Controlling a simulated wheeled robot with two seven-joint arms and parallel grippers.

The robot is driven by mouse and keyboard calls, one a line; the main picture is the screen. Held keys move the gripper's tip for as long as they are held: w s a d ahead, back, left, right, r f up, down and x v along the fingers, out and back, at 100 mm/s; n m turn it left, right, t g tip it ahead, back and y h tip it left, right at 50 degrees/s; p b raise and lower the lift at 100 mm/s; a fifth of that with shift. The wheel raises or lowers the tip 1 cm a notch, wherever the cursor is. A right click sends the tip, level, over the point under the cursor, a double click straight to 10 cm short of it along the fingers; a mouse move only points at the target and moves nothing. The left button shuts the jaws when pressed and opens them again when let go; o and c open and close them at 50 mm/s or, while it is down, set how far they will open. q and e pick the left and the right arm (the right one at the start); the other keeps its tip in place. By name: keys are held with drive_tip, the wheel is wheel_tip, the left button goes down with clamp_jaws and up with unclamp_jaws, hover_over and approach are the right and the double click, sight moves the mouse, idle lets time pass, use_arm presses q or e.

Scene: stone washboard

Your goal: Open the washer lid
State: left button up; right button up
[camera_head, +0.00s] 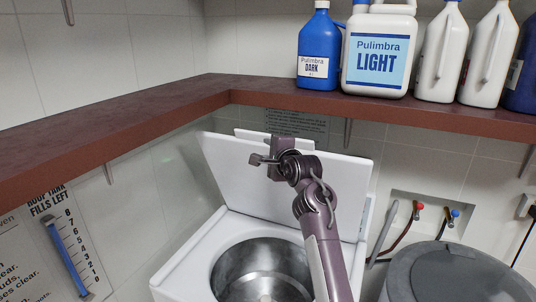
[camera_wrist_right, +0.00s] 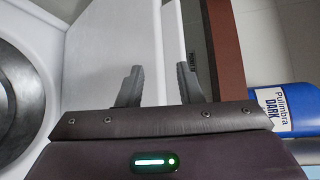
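The white washer lid (camera_head: 230,165) stands raised and leans back behind the open top of the washer (camera_head: 190,262). The round metal drum (camera_head: 262,270) is uncovered below it. My right gripper (camera_head: 259,159) is at the upper part of the lid's inner face, with my arm crossing in front of the lid's right side. In the right wrist view its fingers (camera_wrist_right: 160,88) are apart, one in front of the lid (camera_wrist_right: 100,65) and one past its edge; contact is unclear. My left gripper is not in view.
A brown shelf (camera_head: 110,115) runs along both walls, above and behind the lid. It holds a blue bottle (camera_head: 320,50), a white jug (camera_head: 380,50) and several other bottles. A grey round lidded container (camera_head: 450,272) and wall taps (camera_head: 420,206) are at the right.

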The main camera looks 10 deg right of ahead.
drive_tip(key=b+v, duration=0.4)
drive_tip(key=v, duration=0.3)
drive_tip(key=shift+s, duration=0.4)
drive_tip(key=shift+r, duration=0.1)
